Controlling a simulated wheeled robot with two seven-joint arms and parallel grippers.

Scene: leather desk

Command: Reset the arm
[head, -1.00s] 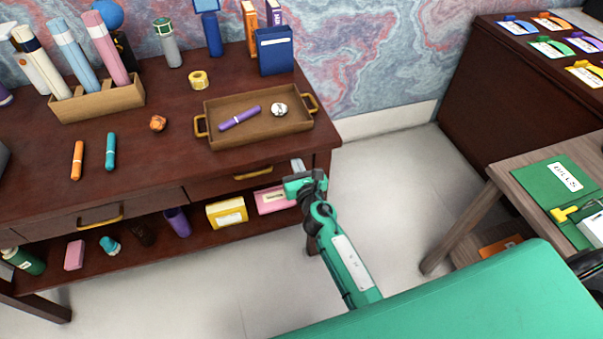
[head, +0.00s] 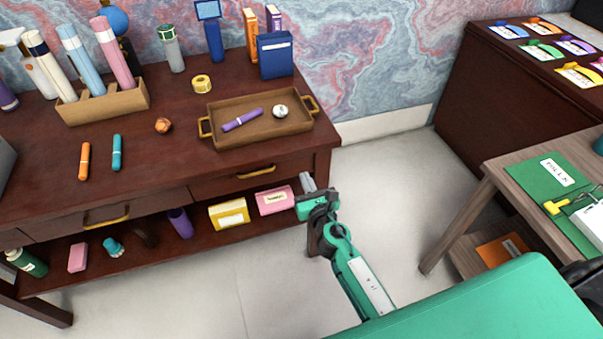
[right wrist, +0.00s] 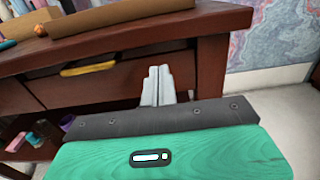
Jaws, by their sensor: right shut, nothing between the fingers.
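My right gripper (head: 307,183) is in front of the right end of the dark wooden desk (head: 170,172), near its front corner leg. Its two grey fingers are together with nothing between them. In the right wrist view, the closed fingers (right wrist: 158,86) point toward the desk's drawer front and corner. The green right arm reaches up from the lower right in the head view. My left gripper is not in view.
A wooden tray (head: 222,141) with a purple marker (head: 243,119) and a small round white item sits on the desk. Boxes and bottles stand on the lower shelf. A side table (head: 497,171) is at right. Open floor (head: 395,190) lies between.

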